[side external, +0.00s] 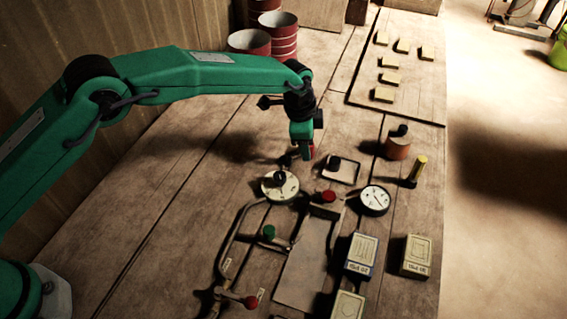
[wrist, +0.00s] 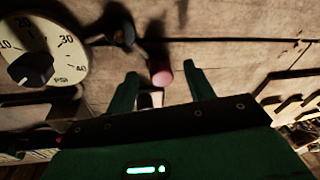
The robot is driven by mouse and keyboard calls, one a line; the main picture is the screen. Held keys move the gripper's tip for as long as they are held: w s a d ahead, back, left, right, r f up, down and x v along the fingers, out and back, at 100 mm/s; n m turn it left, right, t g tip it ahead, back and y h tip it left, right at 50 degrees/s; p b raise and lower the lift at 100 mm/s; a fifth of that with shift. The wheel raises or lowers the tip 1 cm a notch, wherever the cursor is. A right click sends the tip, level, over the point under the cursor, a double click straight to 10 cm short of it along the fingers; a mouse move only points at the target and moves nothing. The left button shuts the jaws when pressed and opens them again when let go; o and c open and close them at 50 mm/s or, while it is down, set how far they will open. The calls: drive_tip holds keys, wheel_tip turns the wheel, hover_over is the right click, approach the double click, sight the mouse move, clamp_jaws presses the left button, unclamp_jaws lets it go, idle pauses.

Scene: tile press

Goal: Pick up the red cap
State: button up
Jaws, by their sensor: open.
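The red cap (wrist: 162,76) shows in the wrist view as a small rounded pinkish-red piece between my two fingertips, with a dark shadow behind it. My gripper (wrist: 160,71) is open, with one green finger on each side of the cap and a visible gap to each. In the side view my gripper (side external: 304,153) points down above the board. A small red patch (side external: 312,151) shows beside its fingers there, partly hidden by them. I cannot tell how far the fingertips are above or beyond the cap.
A dial with a black knob (side external: 280,187) stands just below my gripper; it also shows in the wrist view (wrist: 45,45). Red cans (side external: 250,42) stand behind.

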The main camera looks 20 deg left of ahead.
drive_tip(key=shift+f, duration=0.1)
idle(0.4)
drive_tip(key=c, duration=1)
drive_tip(key=shift+r, duration=0.6)
drive_tip(key=v, duration=0.3)
drive_tip(key=shift+w+d, duration=0.15)
drive_tip(key=shift+w, duration=0.15)
drive_tip(key=s+d+r, duration=0.1)
drive_tip(key=s+r, duration=0.1)
drive_tip(key=s, duration=0.1)
drive_tip(key=s+d+r, duration=0.2)
drive_tip(key=s, duration=0.2)
drive_tip(key=s+d+r, duration=0.2)
drive_tip(key=s+r, duration=0.1)
drive_tip(key=shift+s+d, duration=0.15)
drive_tip(key=shift+s, duration=0.1)
drive_tip(key=shift+w, duration=0.1)
